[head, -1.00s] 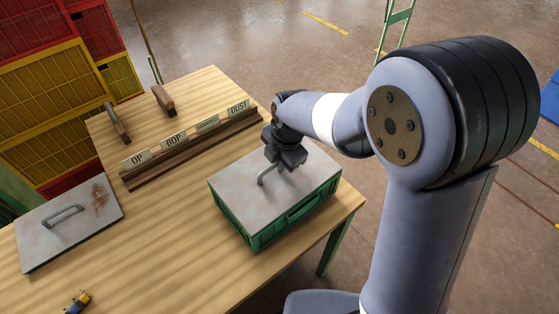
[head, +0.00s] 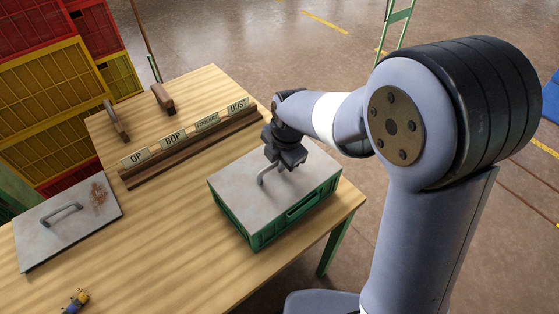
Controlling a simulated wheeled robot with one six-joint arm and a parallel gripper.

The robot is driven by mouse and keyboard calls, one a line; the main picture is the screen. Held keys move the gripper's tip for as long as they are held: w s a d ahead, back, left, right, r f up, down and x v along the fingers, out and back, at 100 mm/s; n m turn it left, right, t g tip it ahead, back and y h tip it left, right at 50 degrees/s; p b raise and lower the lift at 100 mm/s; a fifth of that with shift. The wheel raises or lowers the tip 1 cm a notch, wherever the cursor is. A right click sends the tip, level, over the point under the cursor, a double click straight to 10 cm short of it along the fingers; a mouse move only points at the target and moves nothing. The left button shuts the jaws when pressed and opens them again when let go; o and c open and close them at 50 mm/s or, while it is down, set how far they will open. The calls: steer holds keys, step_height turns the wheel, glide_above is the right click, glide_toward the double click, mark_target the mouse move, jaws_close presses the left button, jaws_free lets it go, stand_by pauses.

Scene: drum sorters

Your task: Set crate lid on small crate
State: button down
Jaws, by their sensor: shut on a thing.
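The small crate (head: 262,239) is green and stands on the wooden table near its right edge. A flat grey crate lid (head: 243,203) with a bar handle (head: 268,174) lies over the crate's top and appears level with its rim. My gripper (head: 274,169) is at the lid's handle, above the back part of the lid, and is shut on it. The fingertips are small and partly hidden by the gripper's own body. A second grey lid (head: 88,232) with a handle and a rusty patch lies flat on the table at the left.
A wooden rack (head: 190,147) with several label cards stands behind the crate. Two wooden-handled tools (head: 163,98) lie at the back of the table (head: 165,240). Yellow and red crates (head: 50,85) are stacked beyond.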

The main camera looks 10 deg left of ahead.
steer(key=shift+f, duration=0.1)
steer(key=c, duration=1.4)
jaws_free()
steer(key=v, duration=1)
steer(key=shift+r+b, duration=0.35)
steer(key=shift+r, duration=0.05)
steer(key=shift+f, duration=0.1)
steer(key=x, duration=1)
steer(key=shift+f+p, duration=0.35)
steer(key=shift+p, duration=0.05)
steer(key=shift+r, duration=0.3)
steer(key=shift+f, duration=0.1)
